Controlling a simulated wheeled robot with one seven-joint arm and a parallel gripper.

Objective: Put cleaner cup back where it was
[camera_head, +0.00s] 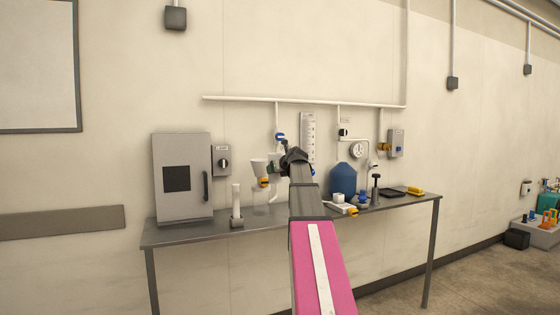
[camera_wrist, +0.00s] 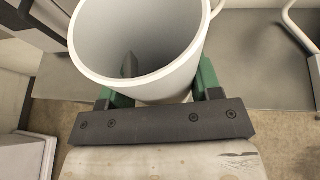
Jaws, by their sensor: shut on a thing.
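The white cup (camera_wrist: 145,28) fills the top of the wrist view, with its round rim and plain inner wall showing. A dark wedge shape shows inside it. My gripper (camera_wrist: 158,92) has a green finger on each side of the cup and is shut on it. In the head view, my gripper (camera_head: 284,163) is above the middle of the steel table (camera_head: 190,233). My wrist hides part of what is there, so the cup's base and what lies under it cannot be told.
A grey cabinet (camera_head: 182,178) stands at the table's left end. A white tapered vessel (camera_head: 258,167) is left of my gripper. A blue jug (camera_head: 343,179), a black tray (camera_head: 391,192) and small items stand to the right. A white pipe (camera_head: 300,100) runs along the wall.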

